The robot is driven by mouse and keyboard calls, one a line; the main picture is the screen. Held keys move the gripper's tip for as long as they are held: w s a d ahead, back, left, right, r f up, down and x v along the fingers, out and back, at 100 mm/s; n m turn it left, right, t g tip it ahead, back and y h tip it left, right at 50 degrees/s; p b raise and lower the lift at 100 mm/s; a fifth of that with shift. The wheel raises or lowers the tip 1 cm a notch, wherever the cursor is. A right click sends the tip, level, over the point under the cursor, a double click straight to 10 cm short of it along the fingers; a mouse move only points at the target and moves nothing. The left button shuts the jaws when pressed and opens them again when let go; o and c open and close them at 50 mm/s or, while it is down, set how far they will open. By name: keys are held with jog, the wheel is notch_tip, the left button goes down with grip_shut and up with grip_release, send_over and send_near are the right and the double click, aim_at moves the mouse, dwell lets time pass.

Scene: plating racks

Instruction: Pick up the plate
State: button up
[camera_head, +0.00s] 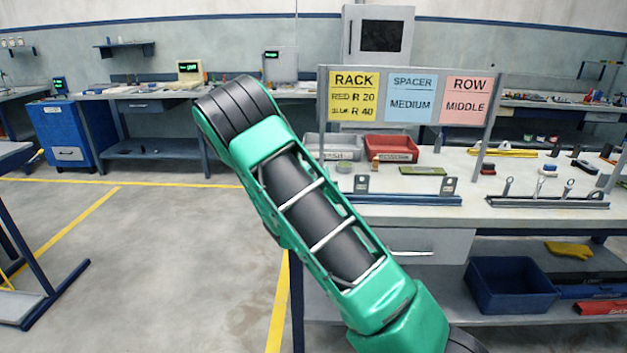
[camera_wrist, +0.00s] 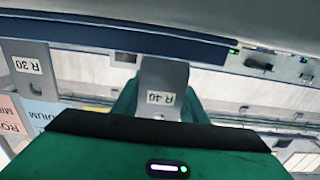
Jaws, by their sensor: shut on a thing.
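A grey upright plate (camera_wrist: 166,76) marked R 40 shows in the middle of the wrist view, with its label upside down. Its far end meets a dark blue bar, and its near end goes behind the black edge of my gripper (camera_wrist: 160,125). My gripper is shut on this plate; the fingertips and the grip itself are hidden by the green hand. Another grey plate (camera_wrist: 28,86), marked R 30, stands at the left, apart from my gripper. In the head view my green arm slants across the middle and my gripper is not visible.
The dark blue bar (camera_wrist: 110,32) crosses the top of the wrist view. In the head view a blue rail (camera_head: 415,200) with grey uprights lies along the bench front. A sign board (camera_head: 408,96) stands behind it, with red bin (camera_head: 391,142) nearby. Another rail (camera_head: 545,202) lies right.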

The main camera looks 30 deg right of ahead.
notch_tip(320, 180, up, 2)
jog(key=shift+r, duration=0.1)
jog(key=s+a+r, duration=0.5)
jog(key=a+r, duration=0.2)
jog(key=a, duration=0.3)
jog(key=shift+s, duration=0.4)
jog(key=shift+o, duration=1.3)
jog(key=shift+c, duration=1.3)
jog(key=w+a+f+n+t+y, duration=0.3)
jog(key=w+a+f+n+y, duration=0.3)
jog(key=w+a+f+y, duration=0.3)
jog(key=shift+w+a+f+n+y, duration=0.45)
jog(key=shift+w+f, duration=0.2)
jog(key=shift+f, duration=0.2)
